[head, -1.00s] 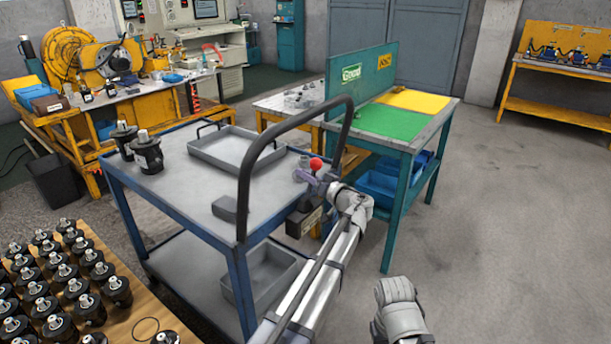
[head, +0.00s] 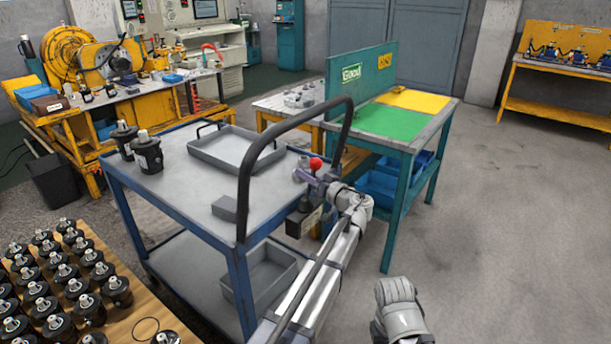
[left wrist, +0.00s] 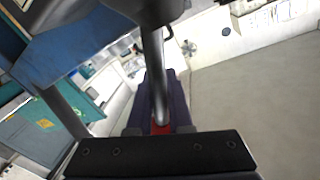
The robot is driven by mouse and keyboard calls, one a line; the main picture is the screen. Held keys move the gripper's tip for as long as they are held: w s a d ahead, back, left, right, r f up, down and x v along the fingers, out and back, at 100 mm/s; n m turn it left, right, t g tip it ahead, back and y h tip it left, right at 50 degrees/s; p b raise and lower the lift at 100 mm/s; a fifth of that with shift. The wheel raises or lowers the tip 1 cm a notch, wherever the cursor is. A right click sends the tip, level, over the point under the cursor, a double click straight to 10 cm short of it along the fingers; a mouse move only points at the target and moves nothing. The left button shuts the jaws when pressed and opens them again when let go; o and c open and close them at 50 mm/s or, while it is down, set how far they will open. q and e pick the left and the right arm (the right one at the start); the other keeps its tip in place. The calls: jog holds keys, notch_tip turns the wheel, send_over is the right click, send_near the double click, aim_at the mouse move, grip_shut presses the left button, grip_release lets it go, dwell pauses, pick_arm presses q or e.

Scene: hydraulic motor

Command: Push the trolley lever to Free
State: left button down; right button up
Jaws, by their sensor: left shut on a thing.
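The trolley (head: 185,190) is a blue-framed cart with a grey top and a black curved push handle (head: 244,170). Its lever has a red knob (head: 315,163) that shows beside the handle, at the trolley's near right corner. My left gripper (head: 308,176) is at the lever, just below the red knob. In the left wrist view my left gripper (left wrist: 160,105) is shut on the lever, with the metal rod (left wrist: 158,75) between its fingers and red (left wrist: 160,128) showing near their base. A label (head: 311,221) by the lever is too small to read.
A grey tray (head: 225,150) and two black motors (head: 147,153) stand on the trolley top. A teal bench with a green mat (head: 390,122) stands close behind my left gripper. A wooden surface (head: 150,305) with several motors is at the lower left. Floor at the right is clear.

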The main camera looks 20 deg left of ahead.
pick_arm(q)
jog(key=s+n, duration=0.2)
jog(key=n, duration=0.1)
jog(key=s+a+n+y+b, duration=0.1)
jog(key=shift+s+a+r, duration=0.1)
jog(key=shift+s+r, duration=0.05)
jog(key=shift+r, duration=0.2)
jog(key=shift+s+a+f+n+y+b, duration=0.1)
jog(key=shift+s+a+n+y+b, duration=0.2)
jog(key=shift+s+n, duration=0.55)
jog(key=shift+s+a+f+n+y+b, duration=0.15)
jog(key=shift+s+n+b, duration=0.25)
jog(key=shift+n, duration=0.9)
jog(key=shift+s+a+r+n+y+b, duration=0.15)
jog(key=shift+s+a+n+b, duration=0.15)
jog(key=shift+s+n, duration=0.55)
jog(key=shift+w+f+n, duration=0.15)
jog(key=shift+n, duration=0.15)
jog(key=c, duration=0.8)
grip_release()
jog(key=shift+c, duration=0.2)
jog(key=b+v, duration=0.1)
jog(key=v, duration=0.6)
jog(key=shift+d, duration=0.45)
